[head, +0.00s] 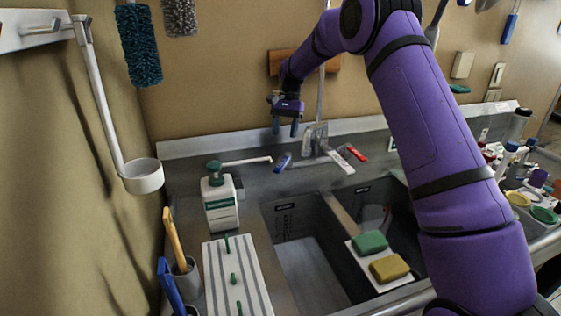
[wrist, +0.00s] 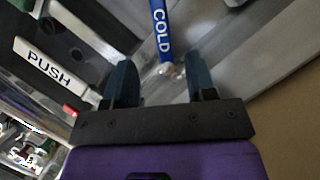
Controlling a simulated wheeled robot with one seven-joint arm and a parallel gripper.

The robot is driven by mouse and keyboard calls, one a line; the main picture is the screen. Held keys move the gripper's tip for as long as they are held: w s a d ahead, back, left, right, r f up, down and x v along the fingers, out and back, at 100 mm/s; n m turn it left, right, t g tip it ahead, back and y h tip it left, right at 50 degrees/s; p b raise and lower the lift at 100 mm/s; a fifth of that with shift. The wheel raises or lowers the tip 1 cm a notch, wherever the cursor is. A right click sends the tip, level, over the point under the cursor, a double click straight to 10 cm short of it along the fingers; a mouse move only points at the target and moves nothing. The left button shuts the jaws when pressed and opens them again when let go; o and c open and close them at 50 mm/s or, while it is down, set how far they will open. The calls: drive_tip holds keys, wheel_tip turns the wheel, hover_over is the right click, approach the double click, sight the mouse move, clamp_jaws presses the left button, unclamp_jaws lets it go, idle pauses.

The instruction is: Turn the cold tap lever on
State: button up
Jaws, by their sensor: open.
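The cold tap lever (head: 282,162) is a small blue handle behind the sink, left of the faucet base. In the wrist view the blue lever (wrist: 162,32), lettered COLD, lies lengthwise in line with the gap between my fingers, its pivot end close to them. My gripper (head: 285,132) is above and behind the lever in the head view, fingers pointing down. In the wrist view my gripper (wrist: 162,72) is open and empty, one dark finger on each side of the lever's line. I cannot tell the exact height gap; no contact shows.
A white lever lettered PUSH (wrist: 48,66) and a red lever (head: 356,153) are right of the faucet (head: 316,140). A soap bottle (head: 219,200) with a long white spout stands left of the blue lever.

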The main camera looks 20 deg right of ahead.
sight(280, 165)
drive_tip(key=x, duration=1)
clamp_jaws()
